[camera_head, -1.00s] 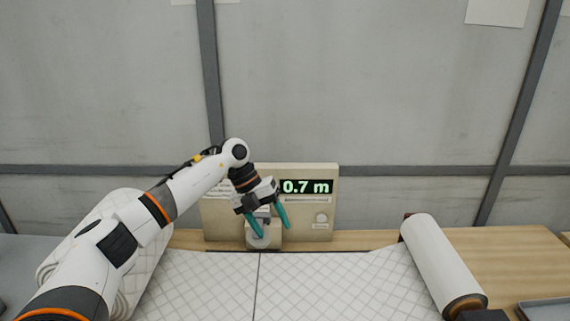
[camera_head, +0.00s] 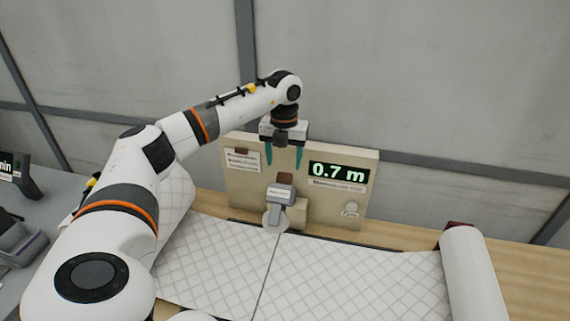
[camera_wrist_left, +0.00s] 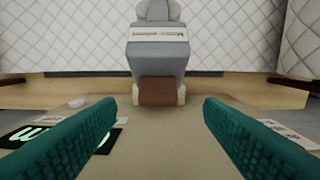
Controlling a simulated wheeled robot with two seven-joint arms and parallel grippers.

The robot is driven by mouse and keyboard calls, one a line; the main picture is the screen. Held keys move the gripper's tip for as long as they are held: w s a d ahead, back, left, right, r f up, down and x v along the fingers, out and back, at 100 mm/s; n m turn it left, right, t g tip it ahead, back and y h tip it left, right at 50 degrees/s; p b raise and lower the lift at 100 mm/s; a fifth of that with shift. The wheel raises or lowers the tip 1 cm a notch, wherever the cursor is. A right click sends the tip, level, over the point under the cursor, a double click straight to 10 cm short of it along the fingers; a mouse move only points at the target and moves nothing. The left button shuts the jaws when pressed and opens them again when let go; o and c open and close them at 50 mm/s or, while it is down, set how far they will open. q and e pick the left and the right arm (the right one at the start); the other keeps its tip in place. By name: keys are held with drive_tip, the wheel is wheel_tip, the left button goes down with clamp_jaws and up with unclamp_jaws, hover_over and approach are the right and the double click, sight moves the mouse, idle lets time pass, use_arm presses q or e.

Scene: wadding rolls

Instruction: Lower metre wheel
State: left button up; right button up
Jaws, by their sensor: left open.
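The metre wheel (camera_head: 275,220) is a pale disc under a grey arm block (camera_head: 281,195) on the front of a beige panel. It is at the back edge of the quilted wadding (camera_head: 210,265); I cannot tell whether it touches it. My left gripper (camera_head: 284,163) is open and empty, pointing down above the block, its teal fingers apart. In the left wrist view the grey block (camera_wrist_left: 157,50) with its label and brown end lies ahead, between and beyond the fingers (camera_wrist_left: 160,110). The wheel is mostly hidden there. My right gripper is out of view.
The beige panel (camera_head: 240,190) carries a display (camera_head: 338,173) reading 0.7 m and a round button (camera_head: 351,208). A white roll (camera_head: 472,275) lies at the right. Bare wooden table (camera_head: 530,280) shows beyond it. A grey device (camera_head: 20,240) is at the far left.

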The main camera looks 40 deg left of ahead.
sight(285, 174)
use_arm(q)
drive_tip(key=shift+w+f+p, duration=0.1)
drive_tip(key=shift+f+p, duration=0.45)
drive_tip(key=shift+f, duration=1.55)
clamp_jaws()
